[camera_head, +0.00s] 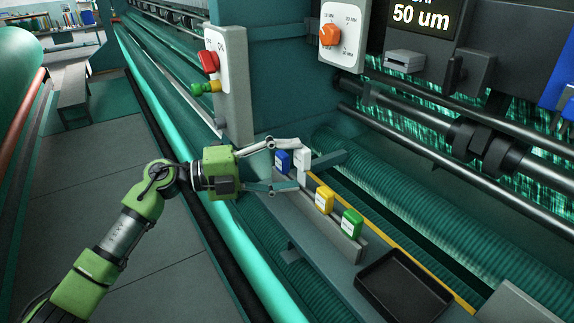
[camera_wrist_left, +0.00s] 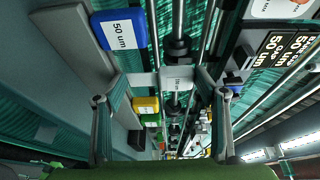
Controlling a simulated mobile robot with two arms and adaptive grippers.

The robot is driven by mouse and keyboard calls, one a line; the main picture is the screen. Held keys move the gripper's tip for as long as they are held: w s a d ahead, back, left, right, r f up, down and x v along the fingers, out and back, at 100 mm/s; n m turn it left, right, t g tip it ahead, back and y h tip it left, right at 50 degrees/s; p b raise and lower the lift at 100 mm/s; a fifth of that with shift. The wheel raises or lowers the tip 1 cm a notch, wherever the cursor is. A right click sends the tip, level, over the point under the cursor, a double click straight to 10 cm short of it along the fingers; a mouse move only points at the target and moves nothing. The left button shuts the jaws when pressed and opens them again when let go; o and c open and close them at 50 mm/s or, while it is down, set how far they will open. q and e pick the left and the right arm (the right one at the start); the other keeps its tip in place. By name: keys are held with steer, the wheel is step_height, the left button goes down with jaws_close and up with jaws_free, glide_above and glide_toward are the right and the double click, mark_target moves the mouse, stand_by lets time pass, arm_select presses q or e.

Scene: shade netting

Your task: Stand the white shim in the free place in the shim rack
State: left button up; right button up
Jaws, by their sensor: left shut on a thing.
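The white shim (camera_head: 303,160) is held upright between the fingertips of my left gripper (camera_head: 299,165), which is shut on it. In the left wrist view the white shim (camera_wrist_left: 178,79) spans the two fingertips. The grey shim rack (camera_head: 346,244) holds a blue shim (camera_head: 282,161), a yellow shim (camera_head: 324,200) and a green shim (camera_head: 351,223). In the head view the white shim appears between the blue and yellow ones. I cannot tell whether its foot touches the rack. My right gripper is not in view.
A black tray (camera_head: 404,288) lies right of the rack. A control box with red and green knobs (camera_head: 232,85) stands behind my left gripper. Rollers and green netting run alongside. A display (camera_head: 422,17) reads 50 um; the blue shim's label in the wrist view (camera_wrist_left: 122,30) also reads 50 um.

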arm_select(q)
steer(key=shift+s+d+f, duration=0.15)
steer(key=shift+f, duration=0.2)
stand_by(0.3)
